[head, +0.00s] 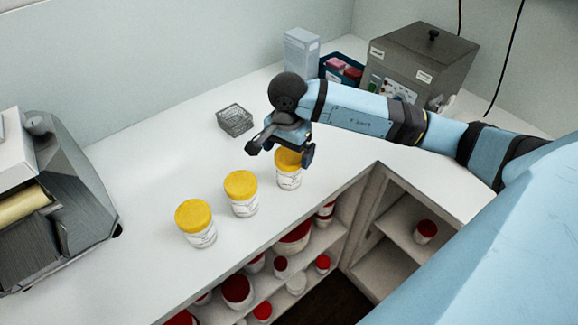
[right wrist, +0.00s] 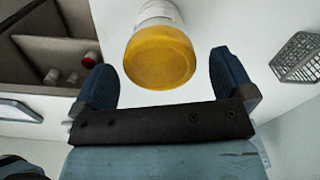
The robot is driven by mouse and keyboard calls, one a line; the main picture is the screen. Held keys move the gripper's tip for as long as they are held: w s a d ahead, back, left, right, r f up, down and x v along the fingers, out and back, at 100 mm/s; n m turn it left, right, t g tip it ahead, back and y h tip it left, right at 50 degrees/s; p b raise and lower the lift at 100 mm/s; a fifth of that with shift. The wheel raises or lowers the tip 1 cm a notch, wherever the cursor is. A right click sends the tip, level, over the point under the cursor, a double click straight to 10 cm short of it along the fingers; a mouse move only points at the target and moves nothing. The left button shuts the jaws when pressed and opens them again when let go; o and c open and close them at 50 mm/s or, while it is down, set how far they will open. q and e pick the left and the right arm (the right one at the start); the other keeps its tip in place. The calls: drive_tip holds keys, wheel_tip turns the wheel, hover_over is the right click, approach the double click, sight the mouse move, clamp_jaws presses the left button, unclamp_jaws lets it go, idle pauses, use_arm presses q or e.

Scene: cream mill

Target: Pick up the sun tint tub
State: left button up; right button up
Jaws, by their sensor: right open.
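Three white tubs with yellow lids stand upright in a row on the white counter: a left one (head: 196,223), a middle one (head: 241,193) and a right one (head: 289,170). Their labels are too small to read, so I cannot tell which is sun tint. My right gripper (head: 280,151) is open at the right tub, partly hiding its lid in the head view. In the right wrist view, a yellow-lidded tub (right wrist: 160,58) shows ahead of and between the spread fingers (right wrist: 164,80), which do not grip it. My left gripper is not in view.
A grey wire basket (head: 235,120) stands behind the tubs. A grey machine (head: 55,190) is at the left; a metal box unit (head: 425,62) and a clear container (head: 301,52) are at the back. Shelves (head: 385,268) below the counter's front edge hold several red-lidded tubs.

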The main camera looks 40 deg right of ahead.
drive_tip(key=shift+d+f+p, duration=0.1)
drive_tip(key=shift+f+p, duration=0.2)
drive_tip(key=shift+f, duration=1.7)
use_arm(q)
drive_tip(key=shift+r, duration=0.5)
use_arm(e)
drive_tip(key=c, duration=1)
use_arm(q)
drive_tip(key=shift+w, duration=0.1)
use_arm(e)
drive_tip(key=shift+r, duration=0.15)
